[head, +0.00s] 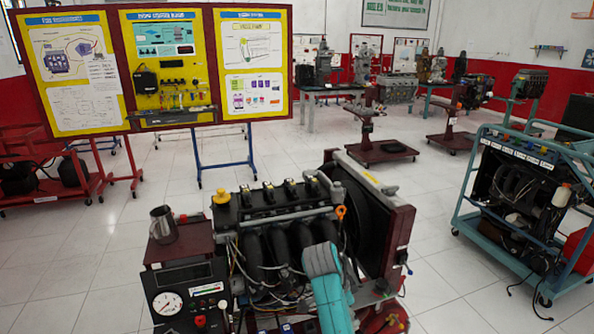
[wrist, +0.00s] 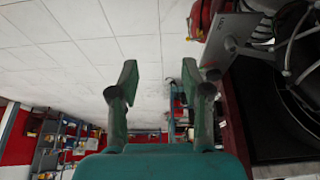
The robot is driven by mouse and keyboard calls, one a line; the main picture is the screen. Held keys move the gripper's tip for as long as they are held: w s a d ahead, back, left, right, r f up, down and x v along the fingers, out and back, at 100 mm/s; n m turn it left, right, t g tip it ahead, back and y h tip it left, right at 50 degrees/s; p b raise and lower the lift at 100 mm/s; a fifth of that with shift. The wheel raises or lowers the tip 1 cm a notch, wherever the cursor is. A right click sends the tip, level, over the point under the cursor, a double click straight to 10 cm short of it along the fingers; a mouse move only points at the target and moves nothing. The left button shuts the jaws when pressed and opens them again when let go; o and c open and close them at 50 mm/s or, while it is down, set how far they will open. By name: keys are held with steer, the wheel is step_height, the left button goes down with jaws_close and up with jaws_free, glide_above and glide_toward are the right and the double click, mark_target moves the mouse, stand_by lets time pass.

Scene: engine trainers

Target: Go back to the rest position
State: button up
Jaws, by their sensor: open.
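My gripper (wrist: 158,82) shows in the wrist view with its two green fingers spread apart and nothing between them. Tiled floor shows beyond the fingertips. In the head view, the teal part of my arm (head: 327,280) is in front of an engine trainer (head: 277,210); the gripper itself cannot be made out there. In the wrist view, dark engine-trainer parts with hoses (wrist: 285,85) are to the right of the gripper, apart from its fingers.
A teal-framed trainer cart (head: 520,195) is at the right. A yellow display board (head: 165,60) stands behind. Open tiled floor (head: 437,210) lies between the trainers.

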steer(key=s+d+f+n+t+y, duration=0.1)
steer(key=s+d+f+n+t, duration=0.15)
steer(key=s+f, duration=0.4)
steer(key=s+d+f+n+t, duration=0.1)
steer(key=s+f+n, duration=0.25)
steer(key=f, duration=0.65)
steer(key=s+d+f+n+t+y, duration=0.1)
steer(key=s+f+n+t+y, duration=0.3)
steer(key=s, duration=1.1)
steer(key=s+r+n+t, duration=0.2)
steer(key=s+r, duration=0.5)
steer(key=s, duration=0.4)
steer(key=s+r+n+t, duration=0.2)
steer(key=s+r, duration=0.4)
steer(key=s, duration=0.6)
steer(key=s+r+t, duration=0.2)
steer(key=s+r, duration=0.2)
steer(key=r, duration=0.6)
steer(key=shift+s+d+n+h, duration=0.25)
steer(key=shift+s+n+h, duration=0.05)
steer(key=shift+s+h, duration=0.1)
steer(key=shift+r, duration=0.1)
